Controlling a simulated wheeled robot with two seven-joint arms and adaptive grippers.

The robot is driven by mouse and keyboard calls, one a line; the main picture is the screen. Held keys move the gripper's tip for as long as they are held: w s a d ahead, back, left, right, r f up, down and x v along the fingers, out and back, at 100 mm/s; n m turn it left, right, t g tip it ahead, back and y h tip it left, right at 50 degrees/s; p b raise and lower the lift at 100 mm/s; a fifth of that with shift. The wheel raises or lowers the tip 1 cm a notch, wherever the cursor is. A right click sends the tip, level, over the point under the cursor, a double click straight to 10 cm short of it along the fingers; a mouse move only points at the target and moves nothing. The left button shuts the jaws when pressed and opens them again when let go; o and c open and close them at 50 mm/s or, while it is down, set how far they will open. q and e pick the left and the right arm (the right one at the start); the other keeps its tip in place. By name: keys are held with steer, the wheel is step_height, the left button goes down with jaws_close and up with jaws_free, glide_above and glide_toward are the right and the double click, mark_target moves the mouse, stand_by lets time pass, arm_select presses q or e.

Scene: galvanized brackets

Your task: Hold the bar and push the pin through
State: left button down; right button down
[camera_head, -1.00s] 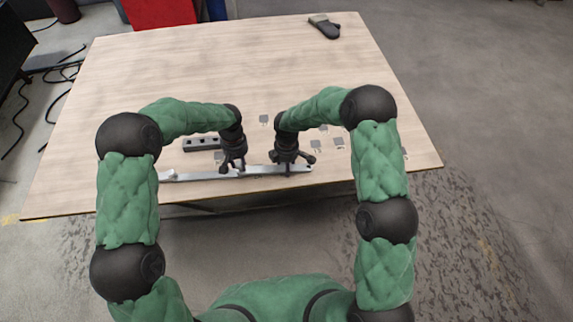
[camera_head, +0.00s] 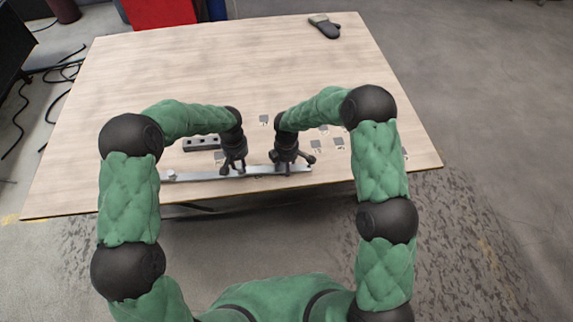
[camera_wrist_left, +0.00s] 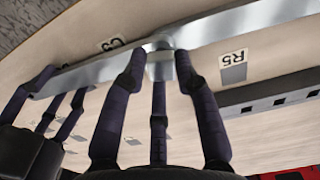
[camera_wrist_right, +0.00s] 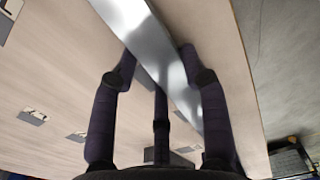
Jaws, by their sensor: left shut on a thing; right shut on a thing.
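A long flat galvanized bar (camera_head: 205,176) lies along the front edge of the table; it also crosses the left wrist view (camera_wrist_left: 85,74) and the right wrist view (camera_wrist_right: 150,45). My left gripper (camera_head: 235,168) is at the bar's middle. In the left wrist view its fingers close around a short metal pin (camera_wrist_left: 160,66) with a rounded top, at the bar. How deep the pin sits is hidden. My right gripper (camera_head: 289,166) is shut on the bar near its right end, with fingers on both sides of it in the right wrist view.
A dark block with holes (camera_head: 201,144) lies behind the bar. Several small grey plates, one of them here (camera_head: 264,119), lie around the right gripper. A dark glove (camera_head: 325,26) is at the table's far edge. The middle and back of the wooden table (camera_head: 220,60) are clear.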

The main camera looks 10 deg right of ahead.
arm_select(q)
steer(key=shift+f, duration=0.5)
steer(key=c, duration=0.9)
jaws_free()
steer(key=shift+o, duration=0.2)
steer(key=shift+r, duration=3.05)
arm_select(e)
steer(key=c, duration=0.6)
jaws_free()
steer(key=shift+o, duration=0.2)
